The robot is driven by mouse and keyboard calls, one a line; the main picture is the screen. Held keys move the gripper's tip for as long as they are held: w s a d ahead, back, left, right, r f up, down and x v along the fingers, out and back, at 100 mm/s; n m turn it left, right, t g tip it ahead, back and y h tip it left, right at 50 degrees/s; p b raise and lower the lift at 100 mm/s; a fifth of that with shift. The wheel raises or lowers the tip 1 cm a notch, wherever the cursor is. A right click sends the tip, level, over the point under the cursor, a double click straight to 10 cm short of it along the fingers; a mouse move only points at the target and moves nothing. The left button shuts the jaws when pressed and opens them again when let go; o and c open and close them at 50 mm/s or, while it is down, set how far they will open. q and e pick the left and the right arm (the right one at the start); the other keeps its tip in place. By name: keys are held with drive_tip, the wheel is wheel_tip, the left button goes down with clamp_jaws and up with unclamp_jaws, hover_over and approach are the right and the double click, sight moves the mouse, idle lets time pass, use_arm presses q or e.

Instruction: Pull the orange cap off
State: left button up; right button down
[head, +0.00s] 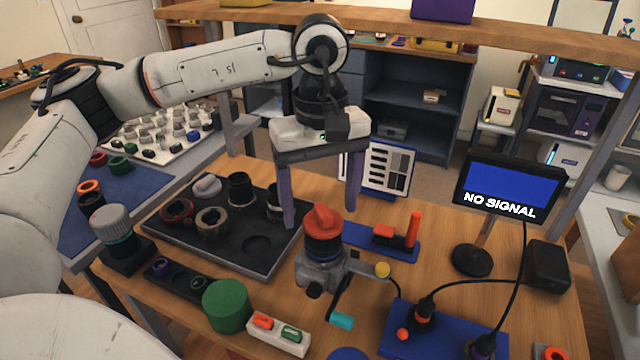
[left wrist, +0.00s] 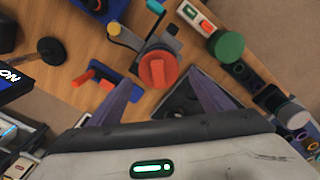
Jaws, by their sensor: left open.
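The orange cap (head: 322,222) sits on top of a dark lens (head: 322,248) held upright in a grey clamp stand (head: 322,270) on the wooden table. In the left wrist view the orange cap (left wrist: 158,70) shows from above, with a raised grip bar. My left gripper (head: 322,210) is open and empty. Its two purple fingers point down; in the head view one is left of the cap, the other behind and to its right. In the left wrist view the fingertips (left wrist: 165,83) lie on either side of the cap's near edge, apart from it. My right gripper is not in view.
A black tray (head: 258,268) with lens parts lies left of the clamp. A green cylinder (head: 226,305) and a white switch box (head: 278,334) stand in front. A red tool on a blue base (head: 385,240) is at the right, near a monitor (head: 510,190) and cables.

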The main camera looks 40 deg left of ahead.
sight(320, 205)
use_arm(q)
drive_tip(key=shift+f, duration=0.1)
drive_tip(key=c, duration=1.2)
drive_tip(key=shift+c, duration=0.2)
drive_tip(key=shift+r+p, duration=0.5)
drive_tip(key=shift+r, duration=0.4)
drive_tip(key=shift+r+p, duration=1.4)
drive_tip(key=shift+r, duration=0.8)
